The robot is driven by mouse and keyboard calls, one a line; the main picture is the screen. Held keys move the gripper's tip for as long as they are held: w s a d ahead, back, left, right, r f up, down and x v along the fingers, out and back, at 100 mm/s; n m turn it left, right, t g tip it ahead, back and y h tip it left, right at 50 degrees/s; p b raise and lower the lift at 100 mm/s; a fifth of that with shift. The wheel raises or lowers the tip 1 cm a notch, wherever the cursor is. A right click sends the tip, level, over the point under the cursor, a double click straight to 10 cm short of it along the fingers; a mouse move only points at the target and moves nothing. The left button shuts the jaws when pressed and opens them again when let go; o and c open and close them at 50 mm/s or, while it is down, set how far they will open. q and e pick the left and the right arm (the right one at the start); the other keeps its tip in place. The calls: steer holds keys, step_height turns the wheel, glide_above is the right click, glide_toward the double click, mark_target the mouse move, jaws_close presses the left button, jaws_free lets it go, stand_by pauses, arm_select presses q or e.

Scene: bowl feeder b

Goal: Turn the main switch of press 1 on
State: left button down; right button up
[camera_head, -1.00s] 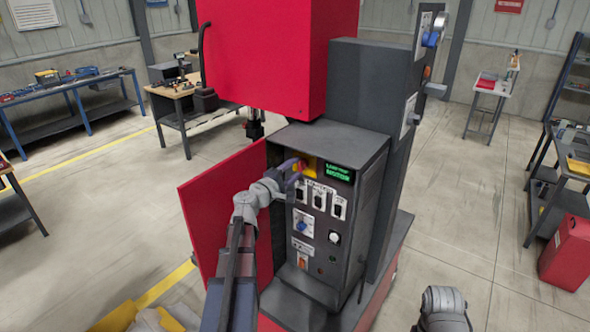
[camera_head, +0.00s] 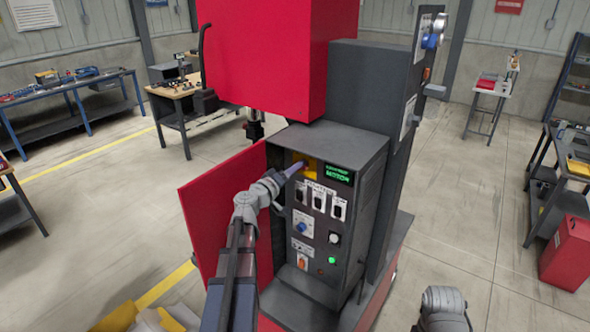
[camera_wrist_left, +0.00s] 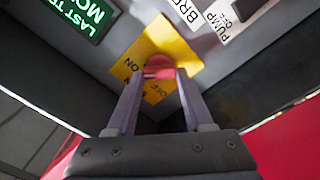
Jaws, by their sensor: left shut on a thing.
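The main switch is a red knob (camera_wrist_left: 160,66) on a yellow plate (camera_wrist_left: 186,50). The plate also shows at the top left of the press's control panel in the head view (camera_head: 312,172). ON and OFF lettering is partly readable on the plate in the wrist view. My left gripper (camera_wrist_left: 160,76) is shut on the red knob, with one finger on each side. In the head view my left gripper (camera_head: 298,167) reaches the panel from the left and hides most of the knob. My right gripper is outside the views.
Several small switches (camera_head: 319,199) sit just below. The open red door (camera_head: 222,205) stands close left of my left arm.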

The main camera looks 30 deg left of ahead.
arm_select(q)
steer(key=shift+d+m, duration=0.1)
steer(key=shift+m, duration=0.7)
steer(key=shift+c, duration=1.4)
jaws_free()
steer(key=s, duration=0.8)
steer(key=shift+a, duration=0.35)
